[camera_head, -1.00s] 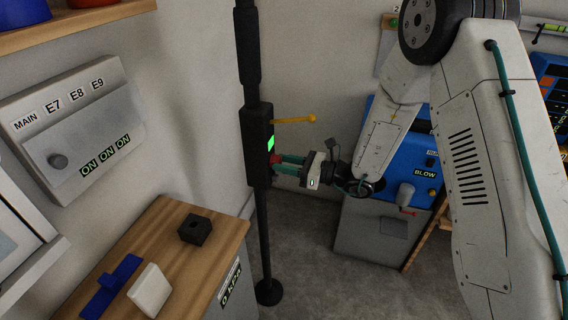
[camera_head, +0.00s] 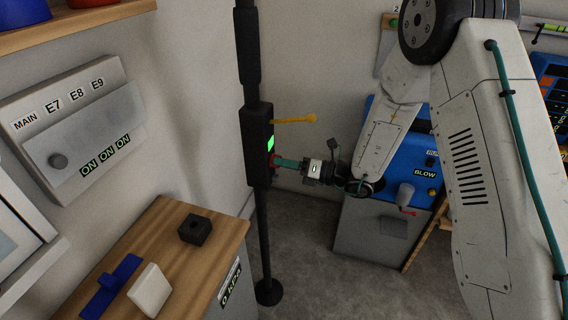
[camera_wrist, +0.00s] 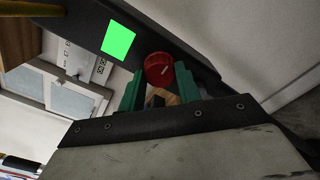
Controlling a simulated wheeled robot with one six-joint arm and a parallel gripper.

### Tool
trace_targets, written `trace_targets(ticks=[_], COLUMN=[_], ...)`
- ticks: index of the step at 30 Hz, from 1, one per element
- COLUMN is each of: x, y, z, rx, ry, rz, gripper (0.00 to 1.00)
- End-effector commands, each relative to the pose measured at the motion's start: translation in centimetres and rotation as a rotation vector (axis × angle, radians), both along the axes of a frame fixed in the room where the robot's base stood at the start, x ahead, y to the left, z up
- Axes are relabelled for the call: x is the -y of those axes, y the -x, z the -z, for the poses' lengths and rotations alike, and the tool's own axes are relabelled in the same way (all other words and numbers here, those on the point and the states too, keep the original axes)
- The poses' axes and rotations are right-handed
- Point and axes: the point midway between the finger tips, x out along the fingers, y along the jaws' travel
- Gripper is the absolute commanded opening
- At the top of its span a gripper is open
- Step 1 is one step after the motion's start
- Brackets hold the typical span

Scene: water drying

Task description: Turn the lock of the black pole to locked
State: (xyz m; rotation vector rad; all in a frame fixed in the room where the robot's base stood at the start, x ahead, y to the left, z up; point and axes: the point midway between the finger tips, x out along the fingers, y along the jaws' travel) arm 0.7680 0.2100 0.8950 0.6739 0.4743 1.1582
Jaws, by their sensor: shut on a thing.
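The black pole (camera_head: 264,225) stands upright, with a black box on it that bears a bright green patch (camera_head: 270,143) and a yellow lever (camera_head: 295,120). The red round lock knob (camera_head: 272,160) sits on the box below the green patch. In the wrist view the red knob (camera_wrist: 159,69) has a small white mark on its face. My gripper (camera_head: 279,162) has teal fingers that reach the knob from the right. In the wrist view the gripper (camera_wrist: 158,82) has one finger on each side of the knob, shut on it. The fingers partly hide the knob in the head view.
A wooden-topped cabinet (camera_head: 165,235) at lower left carries a black block (camera_head: 194,229), a white block (camera_head: 149,290) and a blue piece (camera_head: 110,284). A switch panel (camera_head: 75,125) hangs on the left wall. A blue machine (camera_head: 385,190) stands behind my arm.

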Motion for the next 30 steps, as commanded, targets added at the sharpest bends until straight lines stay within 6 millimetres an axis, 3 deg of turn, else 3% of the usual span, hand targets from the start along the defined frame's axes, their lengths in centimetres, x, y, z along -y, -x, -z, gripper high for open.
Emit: trace_targets(ticks=[16,17,19,30], x=[0.27,0.27,0.24,0.55], y=[-0.37,-0.37,-0.35,0.06], z=[-0.16,-0.16,-0.15,-0.04], rx=[-0.02,-0.02,-0.02,-0.022], ry=[-0.01,-0.01,-0.01,-0.009], rz=[0.01,0.01,0.01,0.004], gripper=[0.11,0.36,0.55,0.55])
